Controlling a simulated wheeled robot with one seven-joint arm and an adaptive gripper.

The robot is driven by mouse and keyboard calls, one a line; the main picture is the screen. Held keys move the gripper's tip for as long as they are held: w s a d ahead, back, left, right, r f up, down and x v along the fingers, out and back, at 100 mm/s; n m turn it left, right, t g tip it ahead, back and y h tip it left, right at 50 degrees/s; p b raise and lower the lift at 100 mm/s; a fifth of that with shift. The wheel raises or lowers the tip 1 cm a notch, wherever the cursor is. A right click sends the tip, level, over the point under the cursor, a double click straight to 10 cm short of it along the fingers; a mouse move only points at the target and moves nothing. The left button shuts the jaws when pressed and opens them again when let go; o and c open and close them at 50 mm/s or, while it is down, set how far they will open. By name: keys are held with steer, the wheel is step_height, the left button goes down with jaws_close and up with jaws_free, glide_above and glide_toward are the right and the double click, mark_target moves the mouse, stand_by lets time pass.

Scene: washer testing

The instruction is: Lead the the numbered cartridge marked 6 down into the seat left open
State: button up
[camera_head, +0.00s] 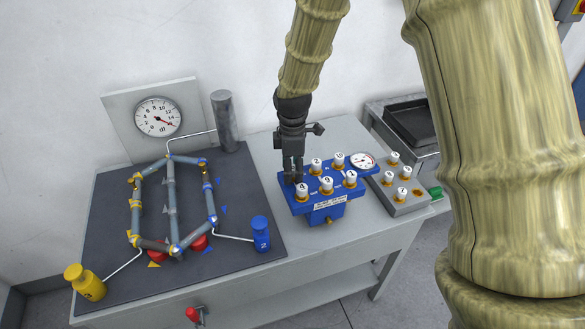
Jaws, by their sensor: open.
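My gripper (293,179) points down over the back left corner of the blue block (326,208), behind the cartridge marked 4 (302,191). Its fingers hide that corner, so I cannot tell whether a seat or a cartridge is between them. Other white-capped cartridges stand upright in the block: 2 (316,163) and 10 (340,159) at the back, 9 (326,184) and what looks like 1 (350,178) at the front. I cannot make out a cartridge marked 6.
A grey rack (407,209) at right holds several small-numbered cartridges and one bare orange-rimmed hole (418,191). A small gauge (362,161) sits on the block's right end. A pipe frame (172,205), grey cylinder (225,122) and blue bottle (261,234) stand left on the table.

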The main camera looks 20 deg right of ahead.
step_height(320, 180, up, 12)
step_height(320, 180, up, 7)
steer(key=p, duration=0.6)
glide_above(293, 167)
steer(key=shift+a, duration=0.1)
stand_by(0.5)
